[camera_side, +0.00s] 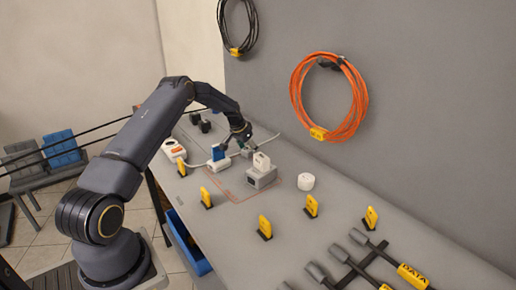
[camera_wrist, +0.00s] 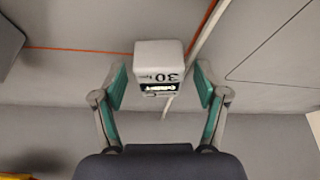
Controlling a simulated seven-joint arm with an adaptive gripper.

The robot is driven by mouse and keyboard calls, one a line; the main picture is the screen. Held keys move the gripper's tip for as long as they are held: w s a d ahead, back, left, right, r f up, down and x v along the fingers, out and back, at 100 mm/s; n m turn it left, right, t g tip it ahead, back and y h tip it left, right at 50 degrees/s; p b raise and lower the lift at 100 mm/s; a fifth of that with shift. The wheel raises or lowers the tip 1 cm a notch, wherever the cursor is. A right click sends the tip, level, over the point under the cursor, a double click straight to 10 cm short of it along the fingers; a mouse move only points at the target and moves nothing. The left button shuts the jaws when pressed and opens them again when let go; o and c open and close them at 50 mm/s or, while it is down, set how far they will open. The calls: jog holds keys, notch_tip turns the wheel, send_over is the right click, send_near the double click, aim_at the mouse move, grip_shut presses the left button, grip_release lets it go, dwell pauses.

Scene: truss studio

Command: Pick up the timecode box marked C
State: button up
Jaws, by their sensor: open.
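A small light grey box (camera_wrist: 158,60) appears in the wrist view, with "30" and a small dark display, both upside down. A mark that looks like a C is beside the display, but the lettering is too small to be sure. My gripper (camera_wrist: 162,86) is open, with one teal-padded finger to each side of the box and gaps between. In the side view my gripper (camera_side: 239,143) is low over the back part of the table, at a small grey box (camera_side: 247,152). Whether the fingertips touch it cannot be told there.
A blue item (camera_side: 217,152) stands left of the gripper. A white block on a grey device (camera_side: 262,178) stands close on its right. A white round item (camera_side: 306,181) and several yellow tags (camera_side: 265,227) stand nearer. A pale cable (camera_wrist: 208,28) runs behind the box.

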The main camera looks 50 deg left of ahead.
jog(key=c, duration=1.3)
jog(key=shift+o, duration=0.2)
jog(key=shift+r, duration=0.1)
